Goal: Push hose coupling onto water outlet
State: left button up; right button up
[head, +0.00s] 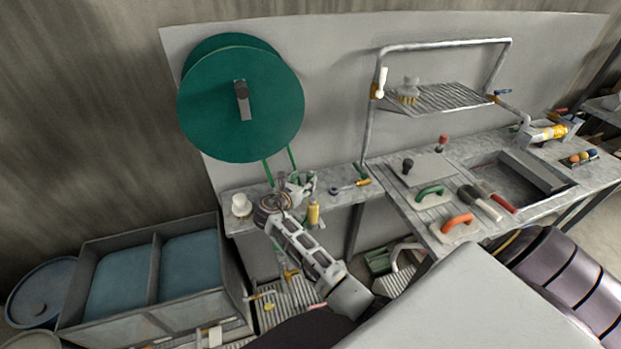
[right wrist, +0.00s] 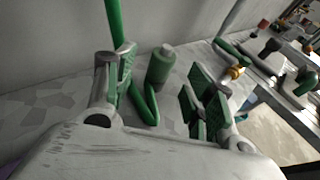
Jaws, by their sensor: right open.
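My right gripper (head: 297,187) is over the narrow bench below the reel. In the right wrist view it is open, its green-padded fingers (right wrist: 158,92) apart with nothing gripped. A green hose (head: 291,158) hangs from the green reel (head: 240,98) down to the gripper. In the right wrist view the hose (right wrist: 114,22) runs down behind the left finger, and a green loop (right wrist: 143,102) lies between the fingers. I cannot make out the coupling. Low pipework with yellow fittings (head: 269,306) stands near a floor grate; I cannot tell whether it is the water outlet. My left gripper is not in view.
A bottle (head: 313,213) stands on the narrow bench beside the gripper, and a white pot (head: 241,205) to its left. A tool with a yellow end (head: 362,182) lies to the right. A sink bench (head: 395,190) holds trowels and brushes. A two-part blue tank (head: 123,279) stands at left.

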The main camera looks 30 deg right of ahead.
aim_at(308, 176)
jog(key=shift+w+d, duration=0.1)
jog(key=shift+d, duration=0.15)
jog(key=shift+d, duration=0.1)
jog(key=shift+w+d, duration=0.3)
jog(key=shift+d, duration=0.15)
jog(key=shift+p+x, duration=0.35)
jog(key=shift+x, duration=1.7)
jog(key=shift+r, duration=0.1)
jog(key=shift+s, duration=0.1)
jog(key=c, duration=1.1)
jog(key=shift+r, duration=0.1)
jog(key=shift+c, duration=0.2)
